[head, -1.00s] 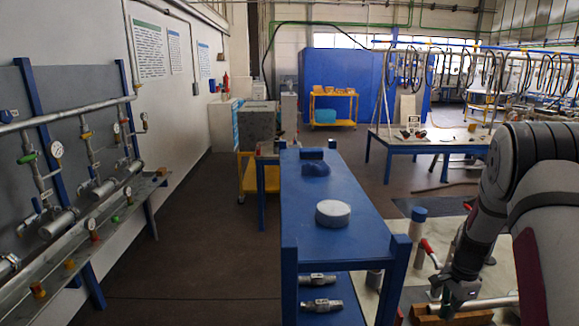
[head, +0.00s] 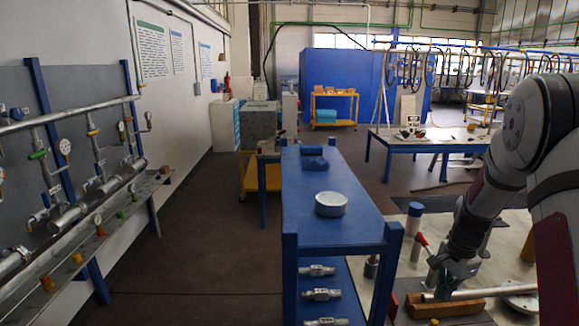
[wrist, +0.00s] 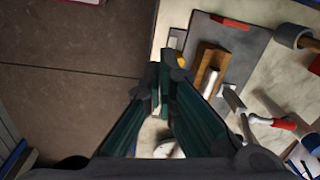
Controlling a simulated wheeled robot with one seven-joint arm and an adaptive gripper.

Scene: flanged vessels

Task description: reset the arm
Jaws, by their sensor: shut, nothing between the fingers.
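My gripper (head: 445,274) is at the lower right of the head view, at the end of my arm, low over a pale work surface with vessel parts. In the wrist view its two dark green fingers (wrist: 160,85) point away from the camera with their tips together. It is shut and holds nothing. Below and beyond the tips the wrist view shows the pale surface and brown floor. Part of my arm fills the right edge of the head view.
A blue table (head: 320,232) stands left of my arm, with a round white-topped vessel (head: 331,204) on it and metal fittings on its lower shelf. A wooden block (head: 446,308), a metal rod (head: 480,294) and a red-handled clamp (head: 423,241) lie near my gripper. Open floor (head: 200,240) lies left.

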